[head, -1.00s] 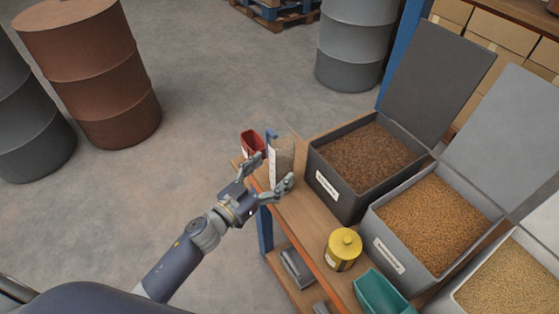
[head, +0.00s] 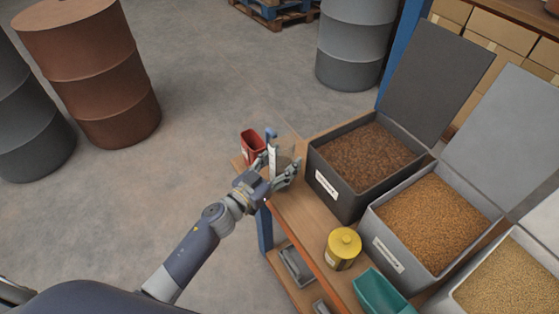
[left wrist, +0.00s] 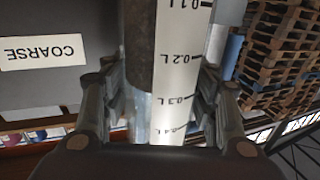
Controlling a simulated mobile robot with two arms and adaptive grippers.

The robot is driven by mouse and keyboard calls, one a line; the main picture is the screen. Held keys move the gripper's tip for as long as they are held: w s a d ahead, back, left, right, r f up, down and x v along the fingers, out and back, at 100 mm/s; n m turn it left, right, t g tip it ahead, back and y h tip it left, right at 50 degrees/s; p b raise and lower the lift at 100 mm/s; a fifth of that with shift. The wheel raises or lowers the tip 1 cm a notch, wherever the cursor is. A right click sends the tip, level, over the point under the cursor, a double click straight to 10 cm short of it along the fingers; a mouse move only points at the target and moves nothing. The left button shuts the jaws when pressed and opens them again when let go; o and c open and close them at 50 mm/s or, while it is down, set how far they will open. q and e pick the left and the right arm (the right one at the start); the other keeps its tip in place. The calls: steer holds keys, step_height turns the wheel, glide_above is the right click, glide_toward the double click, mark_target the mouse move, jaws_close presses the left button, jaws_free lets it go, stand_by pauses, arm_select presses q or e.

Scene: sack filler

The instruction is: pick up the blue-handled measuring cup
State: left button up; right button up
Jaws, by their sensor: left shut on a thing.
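The clear measuring cup (head: 284,157) stands upright at the far left end of the wooden bench, its blue handle (head: 270,134) on the far side. My left gripper (head: 281,171) is shut around the cup's body, one finger on each side. In the left wrist view the cup (left wrist: 165,60) with its white litre scale fills the middle, between the fingers of the left gripper (left wrist: 160,95). Part of the cup looks dark inside; I cannot tell what that is. The handle is not clear in the wrist view. My right gripper is not in view.
A red container (head: 252,146) stands just left of the cup. A dark bin of brown grain (head: 343,190) is close on the right. Open floor lies left of the bench (head: 298,214).

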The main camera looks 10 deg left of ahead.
mark_target(290, 145)
arm_select(q)
steer(key=shift+r, duration=0.1)
steer(key=shift+r+p, duration=0.35)
steer(key=shift+r, duration=0.25)
step_height(290, 145, up, 3)
steer(key=shift+f+p, duration=0.15)
steer(key=shift+p, duration=0.45)
steer(key=s+a+r+b, duration=0.1)
steer(key=s+a+b, duration=0.1)
steer(key=s+a, duration=0.9)
steer(key=shift+a, duration=0.2)
steer(key=shift+s, duration=0.1)
